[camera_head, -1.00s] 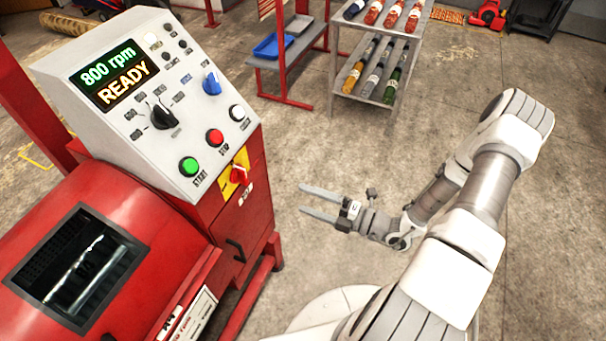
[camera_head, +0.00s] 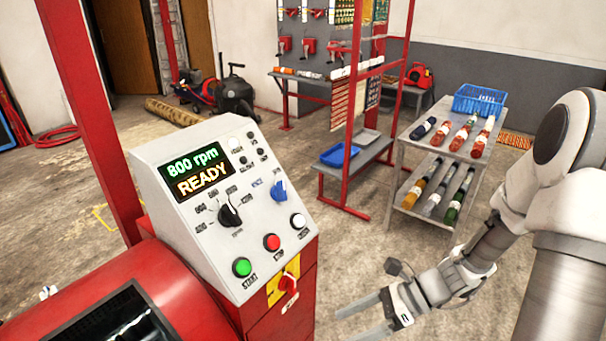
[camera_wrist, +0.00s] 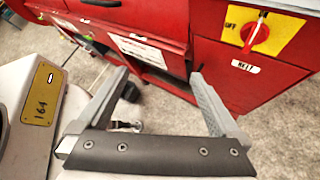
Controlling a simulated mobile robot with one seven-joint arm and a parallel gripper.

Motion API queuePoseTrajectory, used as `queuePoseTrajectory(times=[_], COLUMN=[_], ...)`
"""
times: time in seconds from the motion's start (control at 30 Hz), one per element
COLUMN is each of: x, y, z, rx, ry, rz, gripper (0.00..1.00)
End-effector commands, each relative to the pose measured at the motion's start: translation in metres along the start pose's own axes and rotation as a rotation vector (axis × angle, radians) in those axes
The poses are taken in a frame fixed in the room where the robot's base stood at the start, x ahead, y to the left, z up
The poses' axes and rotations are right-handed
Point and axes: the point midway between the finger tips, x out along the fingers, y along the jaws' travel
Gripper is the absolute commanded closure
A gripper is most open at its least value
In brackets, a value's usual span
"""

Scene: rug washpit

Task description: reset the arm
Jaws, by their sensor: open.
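My gripper (camera_head: 362,320) is at the lower right of the head view, to the right of the red machine's control panel and apart from it. Its two fingers are spread and nothing is between them. The wrist view also shows my gripper (camera_wrist: 160,98) open and empty, with its fingers pointing at the red cabinet front (camera_wrist: 150,50). My arm comes in from the right edge of the head view, bent at the elbow.
The control panel (camera_head: 215,210) reads 800 rpm READY. A grey cart (camera_head: 410,155) holds rolled bundles and a blue crate (camera_head: 479,101). A red-framed rack (camera_head: 357,110) stands behind. Concrete floor (camera_head: 350,245) is clear between panel and cart. A red switch (camera_wrist: 261,36) is on the cabinet.

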Motion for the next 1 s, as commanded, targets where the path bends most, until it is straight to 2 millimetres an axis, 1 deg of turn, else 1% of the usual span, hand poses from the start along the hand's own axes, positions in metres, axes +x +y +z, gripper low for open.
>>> queuePoseTrajectory(times=[0.03,0.1,0.27,0.5,0.8,1.0], x=[-0.005,-0.011,-0.028,-0.058,-0.098,-0.126], y=[0.006,0.014,0.031,0.055,0.084,0.107], z=[0.006,0.011,0.025,0.046,0.077,0.096], rx=[-0.105,-0.239,-0.523,-0.932,-1.418,-1.681], ry=[0.067,0.149,0.325,0.579,0.9,1.107], rz=[0.003,0.013,0.037,0.08,0.142,0.166], gripper=[0.0,0.0,0.0,0.0,0.0,0.0])
